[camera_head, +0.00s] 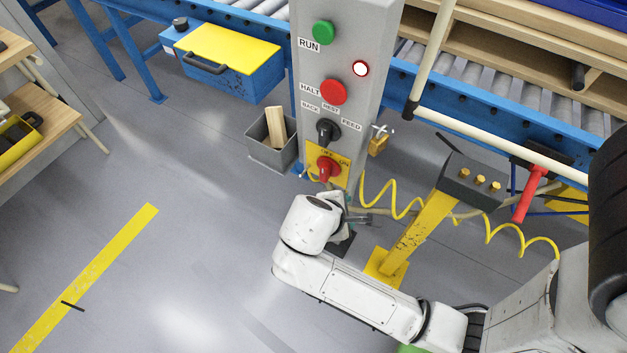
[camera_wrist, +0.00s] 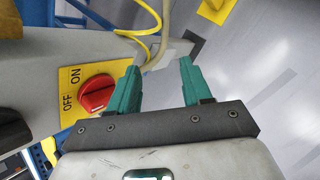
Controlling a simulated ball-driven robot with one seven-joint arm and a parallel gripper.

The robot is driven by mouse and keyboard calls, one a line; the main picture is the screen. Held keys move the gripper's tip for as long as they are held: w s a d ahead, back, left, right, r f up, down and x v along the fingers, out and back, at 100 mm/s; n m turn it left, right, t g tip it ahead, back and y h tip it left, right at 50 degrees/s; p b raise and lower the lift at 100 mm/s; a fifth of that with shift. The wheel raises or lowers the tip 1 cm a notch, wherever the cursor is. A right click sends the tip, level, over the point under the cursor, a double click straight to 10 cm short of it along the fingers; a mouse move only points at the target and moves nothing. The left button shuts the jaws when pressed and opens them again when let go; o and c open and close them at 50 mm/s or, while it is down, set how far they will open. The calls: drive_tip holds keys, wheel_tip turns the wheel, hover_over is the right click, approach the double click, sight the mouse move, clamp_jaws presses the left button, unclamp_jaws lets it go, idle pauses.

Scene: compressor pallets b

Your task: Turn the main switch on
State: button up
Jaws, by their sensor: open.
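The main switch, a red rotary knob (camera_head: 328,168) on a yellow plate marked OFF and ON, sits low on the grey control column (camera_head: 345,60). In the wrist view the red knob (camera_wrist: 97,93) is left of my gripper (camera_wrist: 161,78), near its left finger. I cannot tell for sure which mark the knob points to. My gripper's teal fingers are apart, with nothing held between them. They appear beside the knob rather than around it.
A yellow pedestal (camera_head: 418,235) and coiled yellow cable (camera_head: 405,213) stand right.

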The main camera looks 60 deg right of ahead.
sight(323, 172)
drive_tip(key=w+a+n+t+h+b, duration=0.1)
drive_tip(key=w+a+n+h+b, duration=0.4)
drive_tip(key=w+n+h+b, duration=0.5)
drive_tip(key=shift+n+h, duration=0.3)
drive_tip(key=shift+n, duration=0.4)
drive_tip(key=d, duration=0.5)
drive_tip(key=d+b, duration=0.1)
drive_tip(key=d, duration=0.4)
drive_tip(key=shift+s+r, duration=0.15)
drive_tip(key=shift+r, duration=0.05)
clamp_jaws()
